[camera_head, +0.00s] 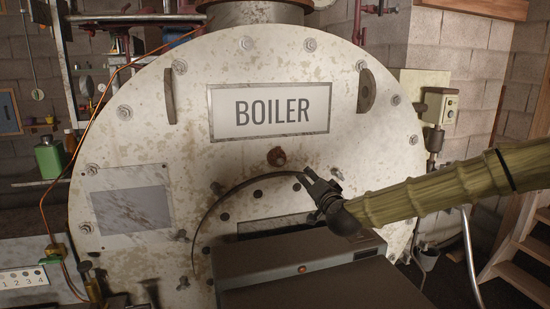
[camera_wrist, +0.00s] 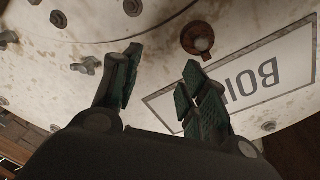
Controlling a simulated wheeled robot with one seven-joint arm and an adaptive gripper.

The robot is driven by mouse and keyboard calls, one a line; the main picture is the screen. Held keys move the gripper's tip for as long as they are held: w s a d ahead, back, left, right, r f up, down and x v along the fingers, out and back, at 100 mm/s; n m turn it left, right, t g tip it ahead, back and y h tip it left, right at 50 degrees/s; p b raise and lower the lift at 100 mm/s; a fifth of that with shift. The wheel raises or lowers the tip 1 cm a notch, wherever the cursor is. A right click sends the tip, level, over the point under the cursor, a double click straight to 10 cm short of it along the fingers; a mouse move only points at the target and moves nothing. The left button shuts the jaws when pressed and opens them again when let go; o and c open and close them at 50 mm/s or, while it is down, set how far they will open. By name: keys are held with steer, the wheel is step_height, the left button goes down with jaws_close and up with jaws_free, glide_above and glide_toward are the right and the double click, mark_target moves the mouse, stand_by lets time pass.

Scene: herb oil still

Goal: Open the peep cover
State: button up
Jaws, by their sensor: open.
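A small round rusty disc (camera_head: 276,156) with a knob-like centre sits on the pale boiler front, below the BOILER sign; it looks like the peep cover. In the wrist view the disc (camera_wrist: 197,40) lies beyond my fingers, nearer the right finger. My gripper (camera_head: 308,180) is to the right of and a little below the disc in the head view, apart from it. In the wrist view my gripper (camera_wrist: 160,68) has its two fingers spread with nothing between them. Whether the disc covers a hole cannot be seen.
The BOILER sign (camera_head: 268,112) is above the disc. A curved dark rim with bolts runs below it. A dark box-shaped body (camera_head: 305,260) stands low in front. Two upright handles (camera_head: 366,91) and several bolts stick out from the boiler front.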

steer(key=y, duration=0.1)
glide_toward(281, 163)
steer(key=p+x, duration=0.5)
steer(key=x, duration=0.3)
steer(key=shift+r, duration=0.15)
steer(key=shift+w+a, duration=0.2)
steer(key=shift+w, duration=0.35)
jaws_close()
